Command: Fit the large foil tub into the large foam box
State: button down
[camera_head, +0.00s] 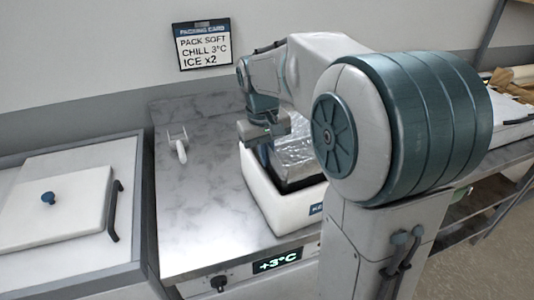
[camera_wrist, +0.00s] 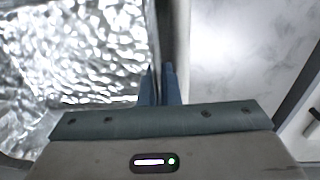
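The large foil tub (camera_head: 295,155) has a crinkled silver foil top and a dark side. It is at the opening of the white large foam box (camera_head: 285,212), but I cannot tell how deep it sits. My arm hides the right part of both. The foil fills the left of the wrist view (camera_wrist: 75,50). My gripper (camera_head: 264,150) points down at the tub's left edge. In the wrist view its blue fingers (camera_wrist: 160,78) are close together, with a thin dark edge between them, which looks like the tub's rim.
The steel worktop (camera_head: 195,215) is clear left of the box, except for a small white-handled tool (camera_head: 180,148) near the back. A chest with a white lid (camera_head: 55,210) stands at the left. A packing card (camera_head: 202,45) hangs on the wall. A +3°C display (camera_head: 277,261) is on the front.

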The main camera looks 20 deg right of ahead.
jog(key=shift+f+b, duration=0.55)
jog(key=shift+f, duration=0.35)
jog(key=shift+r+p, duration=0.45)
dwell(0.3)
jog(key=c, duration=1.2)
grip_release()
jog(key=shift+o, duration=0.2)
jog(key=shift+r, duration=0.15)
jog(key=shift+r+p, duration=3.8)
jog(key=shift+r, duration=0.6)
